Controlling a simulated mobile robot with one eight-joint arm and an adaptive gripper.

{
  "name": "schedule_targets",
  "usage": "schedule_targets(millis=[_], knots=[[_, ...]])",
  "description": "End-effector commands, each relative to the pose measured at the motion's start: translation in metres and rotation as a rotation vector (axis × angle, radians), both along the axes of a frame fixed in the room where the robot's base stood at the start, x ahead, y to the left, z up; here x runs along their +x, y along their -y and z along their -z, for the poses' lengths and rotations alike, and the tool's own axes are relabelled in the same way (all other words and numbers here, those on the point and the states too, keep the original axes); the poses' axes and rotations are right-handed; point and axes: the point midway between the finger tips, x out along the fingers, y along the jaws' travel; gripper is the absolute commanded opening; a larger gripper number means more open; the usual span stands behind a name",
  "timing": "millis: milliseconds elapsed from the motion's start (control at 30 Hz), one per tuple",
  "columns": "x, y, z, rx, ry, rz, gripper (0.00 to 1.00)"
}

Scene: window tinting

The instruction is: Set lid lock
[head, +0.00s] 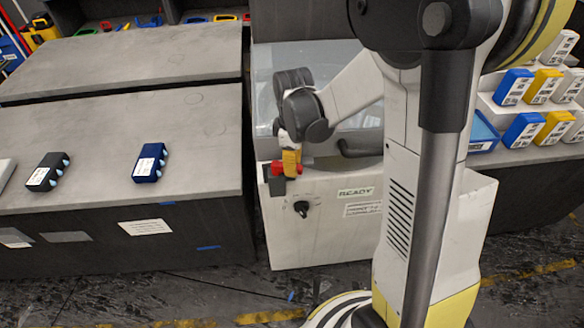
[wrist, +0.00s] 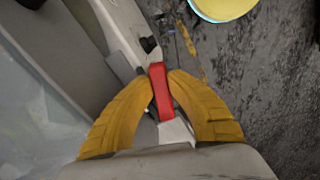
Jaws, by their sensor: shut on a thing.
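A red handle-like piece (wrist: 160,92), which may be the lid lock, is between the two yellow fingers of my gripper (wrist: 161,78) in the wrist view. The fingers are shut on it, one on each side. In the head view my gripper (head: 291,161) is at the upper front edge of a white cabinet (head: 330,235), and red (head: 277,168) shows beside the fingers. A clear lid (head: 266,95) stands behind my gripper; my arm covers part of it. I cannot tell whether the lid is fully closed.
A black knob (head: 301,208) sits on the cabinet front below my gripper, near a READY label (head: 355,192). A grey bench (head: 95,205) at the left bears a black device (head: 47,172) and a blue device (head: 149,163). Shelves at the right hold blue and yellow boxes (head: 523,130).

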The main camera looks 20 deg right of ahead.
Motion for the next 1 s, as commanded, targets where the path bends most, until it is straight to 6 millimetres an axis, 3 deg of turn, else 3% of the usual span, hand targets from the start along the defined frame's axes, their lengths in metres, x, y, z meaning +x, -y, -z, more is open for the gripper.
schedule_targets(millis=[667,700,733,1000], knots=[[0.0020,0.0015,0.0005,0.000,0.000,-0.057,0.00],[0.0020,0.0015,0.0005,0.000,0.000,-0.057,0.30],[0.0020,0.0015,0.0004,0.000,0.000,-0.057,0.39],[0.0021,0.0015,0.0001,0.000,0.000,-0.056,0.41]])
